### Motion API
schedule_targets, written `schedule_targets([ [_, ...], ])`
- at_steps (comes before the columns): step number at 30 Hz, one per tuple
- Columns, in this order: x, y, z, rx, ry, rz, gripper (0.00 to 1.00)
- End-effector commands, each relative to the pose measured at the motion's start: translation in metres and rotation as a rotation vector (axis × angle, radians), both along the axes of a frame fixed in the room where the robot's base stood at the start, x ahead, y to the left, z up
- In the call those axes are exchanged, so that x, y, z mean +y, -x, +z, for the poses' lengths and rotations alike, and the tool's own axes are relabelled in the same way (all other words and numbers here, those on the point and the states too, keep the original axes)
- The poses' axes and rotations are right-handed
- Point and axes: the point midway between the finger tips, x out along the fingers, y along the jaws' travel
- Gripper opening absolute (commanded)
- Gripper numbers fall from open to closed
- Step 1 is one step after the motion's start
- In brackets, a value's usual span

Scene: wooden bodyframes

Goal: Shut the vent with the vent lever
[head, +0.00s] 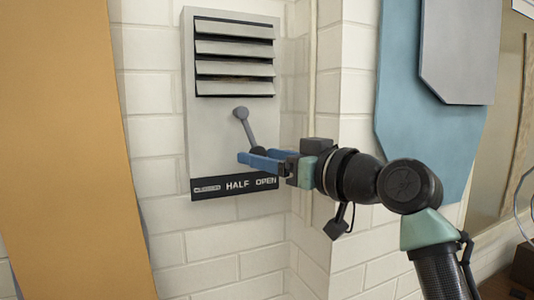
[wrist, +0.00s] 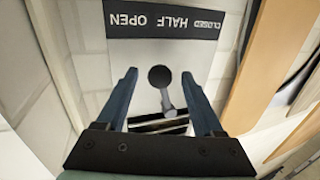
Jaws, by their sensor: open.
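The grey vent panel (head: 206,120) is on the white brick wall, with slatted louvres (head: 235,58) at its top and dark gaps between the slats. The vent lever (head: 248,128) has a grey round end at its upper left and slants down right to a dark ball knob (head: 258,150). A black label strip (head: 235,187) below reads CLOSED, HALF, OPEN; the knob lies above the stretch between HALF and OPEN. My gripper (head: 256,155) is open at the knob. In the wrist view, the knob (wrist: 160,76) shows between the blue fingers, with visible space on both sides.
An orange-tan panel (head: 75,150) stands at the left. A wall corner and thin pipe (head: 312,70) are right of the vent. Blue (head: 405,100) and grey (head: 460,50) boards hang farther right. The wall below the vent is bare.

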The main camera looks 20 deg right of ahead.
Motion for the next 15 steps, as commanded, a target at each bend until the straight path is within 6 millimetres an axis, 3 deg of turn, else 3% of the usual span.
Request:
schedule_targets([
  [2, -0.0002, 0.0002, -0.0001, 0.000, 0.000, 0.000, 0.67],
  [13, -0.0003, 0.0005, 0.0003, -0.001, 0.000, 0.000, 0.01],
  [15, -0.0003, 0.0005, 0.0004, -0.001, 0.000, 0.000, 0.00],
])
